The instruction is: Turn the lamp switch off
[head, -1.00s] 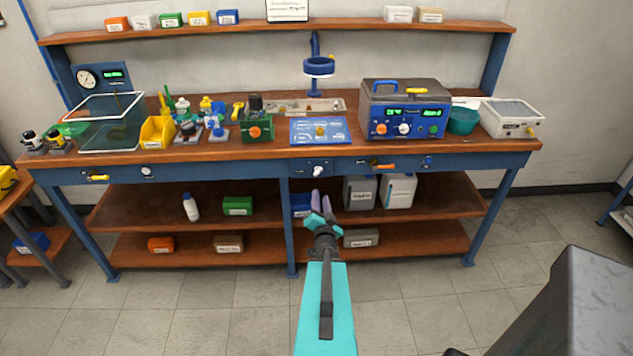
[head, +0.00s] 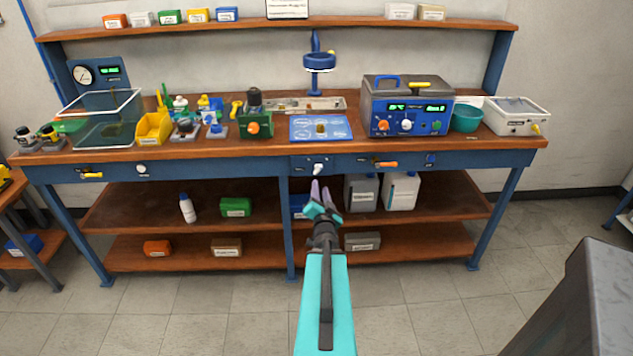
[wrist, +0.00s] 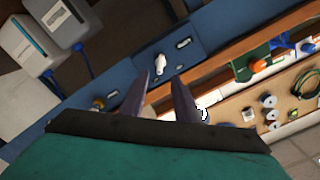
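A white lever switch (head: 318,168) sits on a blue panel on the bench's front edge, left of an orange handle; I take it as the lamp switch, though its label is unreadable. It also shows in the wrist view (wrist: 160,62), just beyond my fingertips. The blue ring-shaped lamp (head: 319,62) hangs over the bench, with a bright white underside. My gripper (head: 321,190) is below and in front of the switch, apart from it. In the wrist view my gripper (wrist: 161,82) has its two fingers spread with nothing between them.
An orange handle (head: 386,164) is on the front edge right of the switch. A blue plate (head: 321,128) lies on the bench above it. Grey and white containers (head: 401,191) stand on the shelf right of my gripper. The floor before the bench is clear.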

